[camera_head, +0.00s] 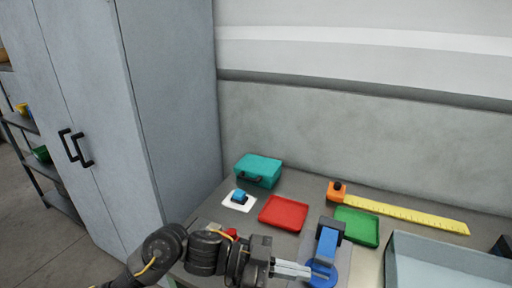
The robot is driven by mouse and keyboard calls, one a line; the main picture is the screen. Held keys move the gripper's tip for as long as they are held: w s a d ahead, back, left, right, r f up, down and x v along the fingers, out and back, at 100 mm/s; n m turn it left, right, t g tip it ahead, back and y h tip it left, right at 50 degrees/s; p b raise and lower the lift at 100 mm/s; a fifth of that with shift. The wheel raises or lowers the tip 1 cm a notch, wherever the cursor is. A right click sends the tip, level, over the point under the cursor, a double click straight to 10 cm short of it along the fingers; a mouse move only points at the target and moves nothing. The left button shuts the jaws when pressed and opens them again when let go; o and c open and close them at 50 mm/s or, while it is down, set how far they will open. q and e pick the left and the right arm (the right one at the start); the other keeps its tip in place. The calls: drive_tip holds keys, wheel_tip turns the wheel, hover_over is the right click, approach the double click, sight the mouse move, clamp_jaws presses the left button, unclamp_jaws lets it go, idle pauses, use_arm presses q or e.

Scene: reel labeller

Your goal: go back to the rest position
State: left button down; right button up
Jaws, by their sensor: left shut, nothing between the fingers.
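My left arm comes in from the bottom left, and my left gripper (306,270) is at the bottom centre, low over the front of the table (207,211). Its pale fingers point right and are together, with nothing visible between them. The fingertips are next to a blue device with a round blue base (322,275) and an upright blue and black part (327,241); I cannot tell whether they touch it. My right gripper is not in view.
A red tray (284,213), a green tray (357,226), a teal case (258,170), a blue item on a white square (239,198) and a yellow ruler (410,214) lie on the table. A grey bin (440,258) stands at right. A tall cabinet (140,110) stands left.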

use_arm(q)
drive_tip(key=w+a+f+n+t+y, duration=0.3)
drive_tip(key=w+a+f+n+t, duration=0.35)
drive_tip(key=t, duration=0.65)
drive_tip(key=s+a+f+n+y, duration=0.4)
drive_tip(key=a+f+n+y, duration=0.35)
drive_tip(key=a, duration=0.35)
drive_tip(key=s+a+f+n+g+y, duration=0.2)
drive_tip(key=s+a+f+g+y, duration=0.1)
drive_tip(key=s+a+f, duration=0.5)
drive_tip(key=s+a+f+n+g+y, duration=0.2)
drive_tip(key=s+a+f+g+y, duration=0.15)
drive_tip(key=s+a, duration=0.55)
drive_tip(key=s+d+f+g, duration=0.1)
drive_tip(key=s+f, duration=0.1)
drive_tip(key=f, duration=1.3)
drive_tip(key=s+d+f+g, duration=0.1)
drive_tip(key=s+f, duration=0.2)
drive_tip(key=f, duration=1.1)
drive_tip(key=s+a+f, duration=0.3)
drive_tip(key=s+f, duration=1)
drive_tip(key=s, duration=0.2)
drive_tip(key=shift+g+h, duration=0.3)
drive_tip(key=shift+g, duration=0.15)
